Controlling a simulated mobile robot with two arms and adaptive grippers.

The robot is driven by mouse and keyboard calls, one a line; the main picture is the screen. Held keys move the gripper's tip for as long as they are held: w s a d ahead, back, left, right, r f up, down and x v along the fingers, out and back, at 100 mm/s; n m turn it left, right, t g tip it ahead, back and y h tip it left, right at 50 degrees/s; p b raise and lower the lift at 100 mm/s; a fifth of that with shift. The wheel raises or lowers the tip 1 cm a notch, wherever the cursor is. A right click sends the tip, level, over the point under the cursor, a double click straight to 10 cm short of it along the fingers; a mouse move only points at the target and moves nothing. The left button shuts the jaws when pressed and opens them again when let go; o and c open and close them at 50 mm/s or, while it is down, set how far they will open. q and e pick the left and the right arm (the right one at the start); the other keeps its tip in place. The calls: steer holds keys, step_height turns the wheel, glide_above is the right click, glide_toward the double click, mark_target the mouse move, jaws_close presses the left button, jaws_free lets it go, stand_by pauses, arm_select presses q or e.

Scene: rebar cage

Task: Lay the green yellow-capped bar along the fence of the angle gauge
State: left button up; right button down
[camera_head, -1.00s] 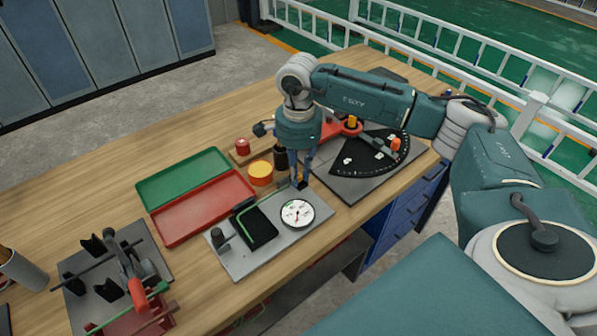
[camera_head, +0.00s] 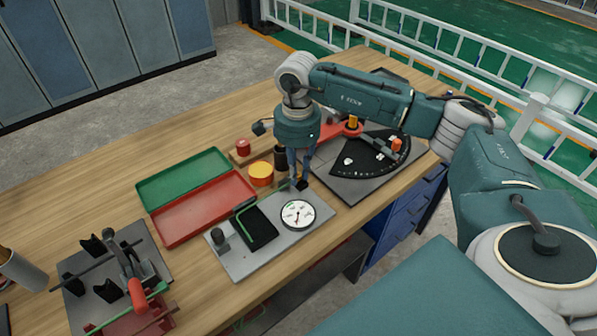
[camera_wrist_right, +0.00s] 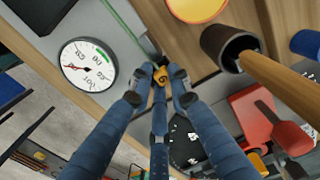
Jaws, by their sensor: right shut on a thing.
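My right gripper (camera_head: 301,184) is shut on the green bar (camera_head: 262,197) near its end. In the wrist view, a yellow cap (camera_wrist_right: 160,76) shows between the fingertips of my right gripper (camera_wrist_right: 160,72); most of the bar is hidden there. The angle gauge (camera_head: 372,152), a black marked sector on a grey plate, lies to the right of the gripper. Its red arm (camera_head: 328,131) is partly behind my wrist. My left gripper is not in view.
A white dial (camera_head: 298,214) sits on a grey plate just below the gripper. A dark cup (camera_head: 281,158) and a yellow-topped red tin (camera_head: 261,173) stand close on the left. Green and red trays (camera_head: 205,207) and a clamp fixture (camera_head: 125,262) lie farther left.

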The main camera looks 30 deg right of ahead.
steer(key=shift+w, duration=0.1)
steer(key=c, duration=1.5)
jaws_free()
steer(key=shift+c, duration=0.2)
step_height(320, 180, up, 12)
step_height(320, 180, up, 6)
steer(key=p, duration=0.4)
steer(key=shift+p, duration=0.35)
